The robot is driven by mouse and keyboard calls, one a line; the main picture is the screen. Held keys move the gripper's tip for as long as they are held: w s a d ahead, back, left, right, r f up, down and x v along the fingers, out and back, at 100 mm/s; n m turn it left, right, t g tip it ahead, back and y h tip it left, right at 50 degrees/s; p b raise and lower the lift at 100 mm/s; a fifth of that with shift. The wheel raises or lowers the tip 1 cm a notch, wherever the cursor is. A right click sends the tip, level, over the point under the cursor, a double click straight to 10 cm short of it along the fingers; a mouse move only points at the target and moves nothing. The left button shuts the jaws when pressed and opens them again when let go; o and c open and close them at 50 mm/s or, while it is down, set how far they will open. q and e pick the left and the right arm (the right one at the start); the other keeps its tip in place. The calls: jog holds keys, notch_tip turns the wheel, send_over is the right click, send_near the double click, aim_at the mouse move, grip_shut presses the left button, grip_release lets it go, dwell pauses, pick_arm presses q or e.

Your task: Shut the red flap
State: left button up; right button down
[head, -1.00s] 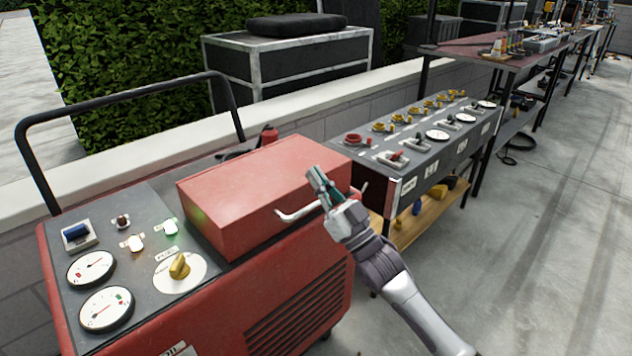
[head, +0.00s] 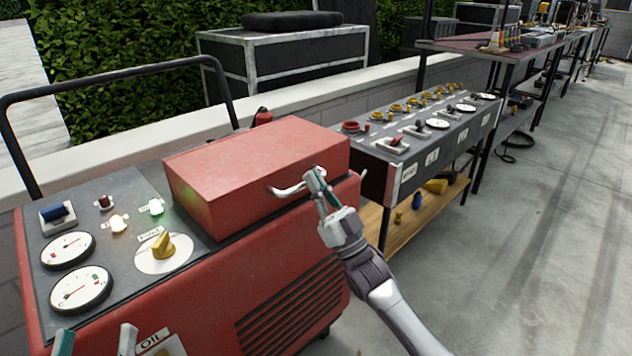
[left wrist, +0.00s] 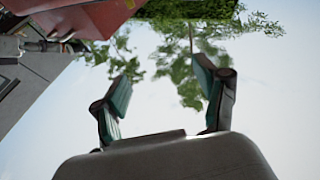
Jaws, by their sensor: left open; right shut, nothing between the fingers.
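The red flap (head: 255,165) is a box-shaped lid with a light metal handle (head: 288,189) on its front face. It lies down over the top of the red machine (head: 270,270), and I see no clear gap under its front edge. My right gripper (head: 317,178) is shut and empty, at the right end of the handle; I cannot tell if it touches. My left gripper (head: 95,342) is open at the bottom left edge, in front of the machine. Its spread fingers show empty in the left wrist view (left wrist: 168,92).
A panel with gauges (head: 67,250), a yellow knob (head: 163,246) and lit buttons is left of the flap. A black rail (head: 120,75) arches behind. A bench with dials (head: 430,140) stands to the right. The floor (head: 540,260) at right is clear.

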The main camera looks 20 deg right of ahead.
pick_arm(q)
jog(key=s+r+t, duration=0.1)
jog(key=r, duration=0.1)
jog(key=s+r+t, duration=0.1)
jog(key=t, duration=0.1)
jog(key=shift+s+r+h+b, duration=0.1)
jog(key=shift+r+h+b, duration=0.25)
jog(key=shift+h+b, duration=0.05)
pick_arm(e)
notch_tip(320, 180, down, 2)
jog(key=shift+f, duration=0.1)
